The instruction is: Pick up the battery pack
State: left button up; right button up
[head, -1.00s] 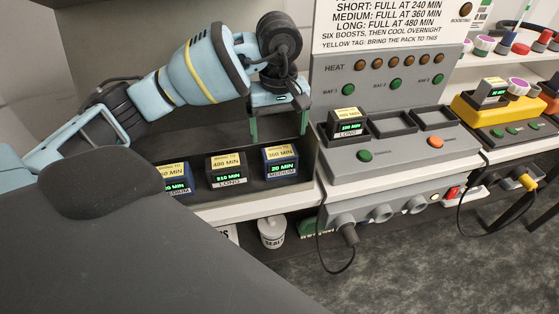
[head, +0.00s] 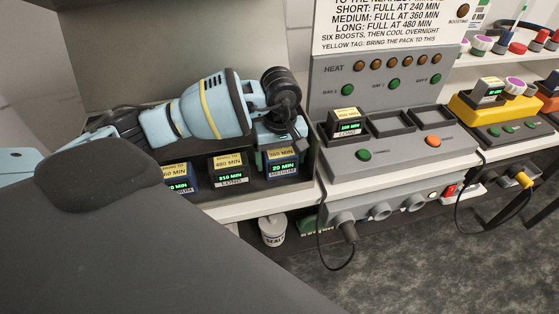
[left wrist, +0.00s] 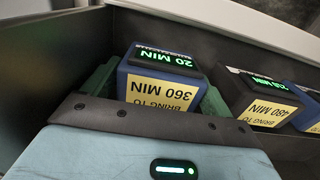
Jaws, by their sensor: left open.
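A blue battery pack (head: 283,161) with a yellow 360 MIN tag, a 20 MIN display and a MEDIUM label stands at the right end of the dark tray (head: 262,193). My left gripper (head: 280,140) is open and lowered over this pack. In the left wrist view, its green fingers (left wrist: 160,92) are on either side of the pack (left wrist: 162,82), with the pack between them. I cannot tell whether they touch it. The tray also holds a black LONG pack (head: 229,170) reading 210 MIN and a blue MEDIUM pack (head: 176,178), partly hidden. My right gripper is out of view.
A grey charging panel (head: 388,165) stands to the right, with a LONG pack (head: 346,123) in its left bay and two empty bays. A yellow unit (head: 500,115) holds another pack. A white tub (head: 272,231) sits below the shelf. The tray wall is close to the left gripper.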

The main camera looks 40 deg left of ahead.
aim_at(280, 152)
pick_arm(q)
jog(key=shift+f, duration=0.1)
jog(key=shift+c, duration=0.2)
jog(key=c, duration=1.1)
jog(key=shift+r, duration=0.2)
notch_tip(280, 152, up, 18)
jog(key=shift+f, duration=0.1)
